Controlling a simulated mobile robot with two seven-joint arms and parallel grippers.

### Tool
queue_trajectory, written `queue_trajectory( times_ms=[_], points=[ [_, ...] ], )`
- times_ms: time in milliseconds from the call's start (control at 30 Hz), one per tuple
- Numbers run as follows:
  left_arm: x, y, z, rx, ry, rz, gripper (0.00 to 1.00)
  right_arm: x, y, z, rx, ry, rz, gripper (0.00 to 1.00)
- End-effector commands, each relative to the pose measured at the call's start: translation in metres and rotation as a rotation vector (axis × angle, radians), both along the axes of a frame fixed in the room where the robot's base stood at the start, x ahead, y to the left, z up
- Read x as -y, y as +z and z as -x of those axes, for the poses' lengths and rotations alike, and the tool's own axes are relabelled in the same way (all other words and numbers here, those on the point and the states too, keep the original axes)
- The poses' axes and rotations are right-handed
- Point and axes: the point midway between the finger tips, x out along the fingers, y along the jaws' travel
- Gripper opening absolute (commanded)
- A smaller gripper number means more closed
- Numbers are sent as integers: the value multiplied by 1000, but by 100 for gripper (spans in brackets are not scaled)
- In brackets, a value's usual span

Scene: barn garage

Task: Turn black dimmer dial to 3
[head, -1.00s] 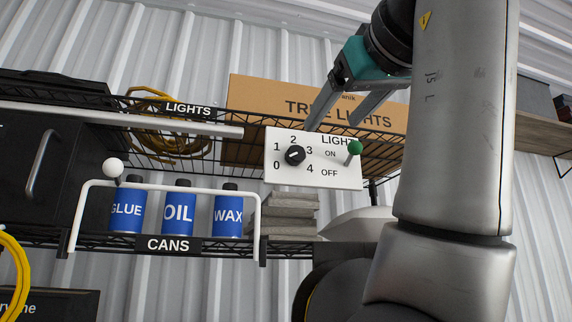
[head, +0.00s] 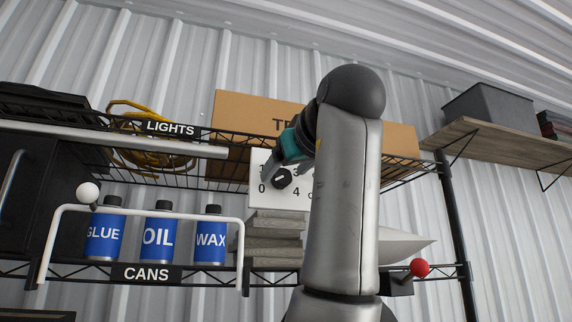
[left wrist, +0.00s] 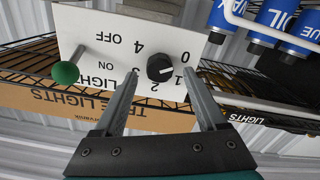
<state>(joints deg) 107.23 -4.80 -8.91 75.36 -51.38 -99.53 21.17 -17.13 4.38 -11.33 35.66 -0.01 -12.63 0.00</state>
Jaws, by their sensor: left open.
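The black dimmer dial (head: 282,179) sits on a white panel (head: 258,205) with numbers 0 to 4 around it. In the left wrist view the dial (left wrist: 160,67) shows a short white mark, but I cannot tell surely which number it points to. My left gripper (head: 284,168) is open in front of the dial. In the left wrist view the two fingertips of my left gripper (left wrist: 161,73) lie on either side of the dial, seemingly not touching it. My arm hides the panel's right part in the head view. My right gripper is out of view.
A green-knobbed switch (left wrist: 66,72) sticks out of the panel beside the dial. A cardboard box (head: 400,139) stands behind on the wire shelf. Blue cans (head: 158,238) stand below left behind a white bar (head: 140,212). A red knob (head: 420,268) is at lower right.

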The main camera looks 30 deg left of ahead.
Motion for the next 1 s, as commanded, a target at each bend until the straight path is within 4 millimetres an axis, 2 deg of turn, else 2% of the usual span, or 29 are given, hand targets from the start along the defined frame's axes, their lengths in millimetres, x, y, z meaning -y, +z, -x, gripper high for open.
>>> queue_trajectory(
  times_ms=[167, 433, 1000],
  points=[
    [-9, 0, -7, 0, 0, 0, 74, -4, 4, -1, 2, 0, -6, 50],
    [-9, 0, -8, 0, 0, 0, 74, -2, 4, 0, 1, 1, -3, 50],
    [-9, 0, -8, 0, 0, 0, 11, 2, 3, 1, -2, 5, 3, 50]
  ],
)
